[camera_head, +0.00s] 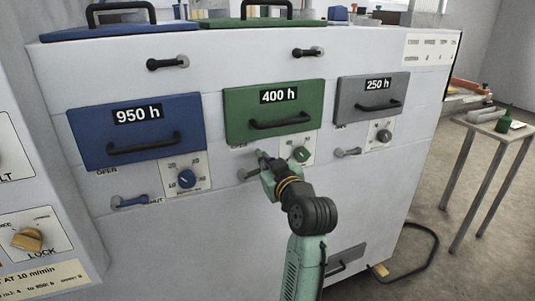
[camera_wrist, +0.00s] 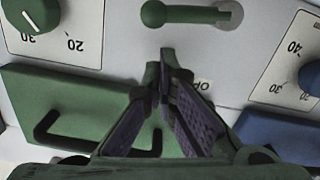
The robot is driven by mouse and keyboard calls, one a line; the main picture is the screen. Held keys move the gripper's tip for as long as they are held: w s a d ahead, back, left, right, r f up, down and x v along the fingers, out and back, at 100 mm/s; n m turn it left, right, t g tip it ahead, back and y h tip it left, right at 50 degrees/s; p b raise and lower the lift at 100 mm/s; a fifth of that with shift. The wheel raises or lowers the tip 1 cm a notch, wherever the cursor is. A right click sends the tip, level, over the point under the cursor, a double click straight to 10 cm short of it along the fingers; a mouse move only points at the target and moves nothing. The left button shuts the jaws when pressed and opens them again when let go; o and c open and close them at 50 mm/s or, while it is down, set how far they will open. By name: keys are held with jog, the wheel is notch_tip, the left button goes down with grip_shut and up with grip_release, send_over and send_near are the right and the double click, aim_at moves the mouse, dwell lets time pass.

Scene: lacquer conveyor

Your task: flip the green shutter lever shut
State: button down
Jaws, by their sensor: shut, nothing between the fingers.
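The green shutter lever (camera_wrist: 190,14) shows at the top of the wrist view, lying sideways, with a round green knob (camera_wrist: 153,13) at its left end and a pale pivot mount (camera_wrist: 230,14) at its right. In the head view it is mostly hidden by my gripper; only the pale mount (camera_head: 248,174) shows clearly. My gripper (camera_wrist: 167,55) is shut and empty, its fingertips just beside the lever with a small gap in the wrist view. In the head view my gripper (camera_head: 262,156) is at the panel below the green 400 h drawer (camera_head: 235,127).
A green dial (camera_head: 301,154) sits right of the lever. The blue lever (camera_head: 130,202) and blue dial (camera_head: 187,179) are to the left, the grey lever (camera_head: 347,152) to the right. The green drawer handle (camera_head: 280,122) sticks out above. The panel below is mostly bare.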

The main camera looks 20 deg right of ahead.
jog(key=shift+w+d+f, duration=0.15)
jog(key=shift+w+f, duration=0.05)
jog(key=shift+f, duration=0.55)
jog(key=shift+f, duration=0.1)
